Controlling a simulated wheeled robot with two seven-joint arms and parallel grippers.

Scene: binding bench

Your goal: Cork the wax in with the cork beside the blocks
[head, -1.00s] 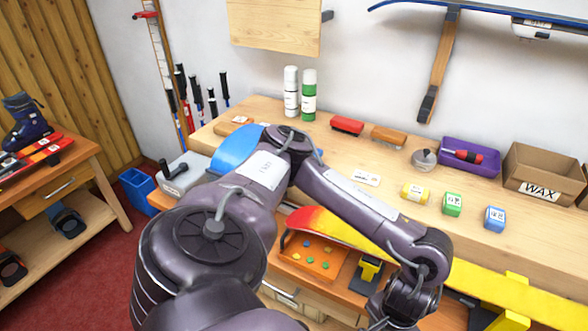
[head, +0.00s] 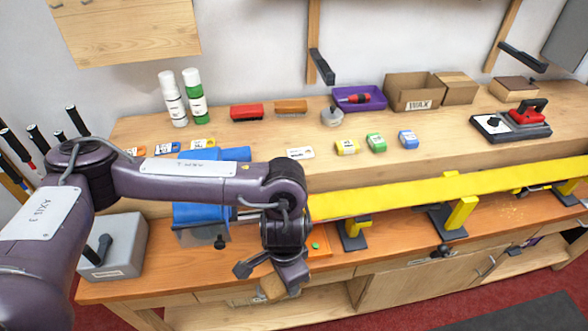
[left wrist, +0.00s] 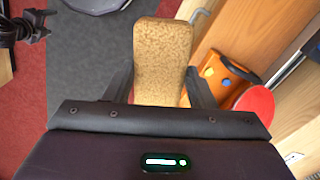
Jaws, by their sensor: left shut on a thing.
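My left gripper (head: 270,275) is shut on a tan, speckled cork block (head: 273,291), near the bench's front edge in the head view. The left wrist view shows the cork (left wrist: 163,55) upright between both fingers. A long yellow ski (head: 400,197) lies on supports along the bench, to the right of the gripper; its left part is hidden behind my arm. A red rounded ski end (left wrist: 256,104) shows in the left wrist view. Yellow (head: 346,147), green (head: 376,143) and blue (head: 408,139) wax blocks stand on the rear shelf. My right gripper is not in view.
An orange tray (left wrist: 222,80) with coloured dots lies near the gripper. A blue roll (head: 200,214) and a grey lever box (head: 113,252) are at left. Behind the blocks are a purple tray (head: 372,105) and a WAX carton (head: 415,92). A red-handled iron (head: 527,113) stands right.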

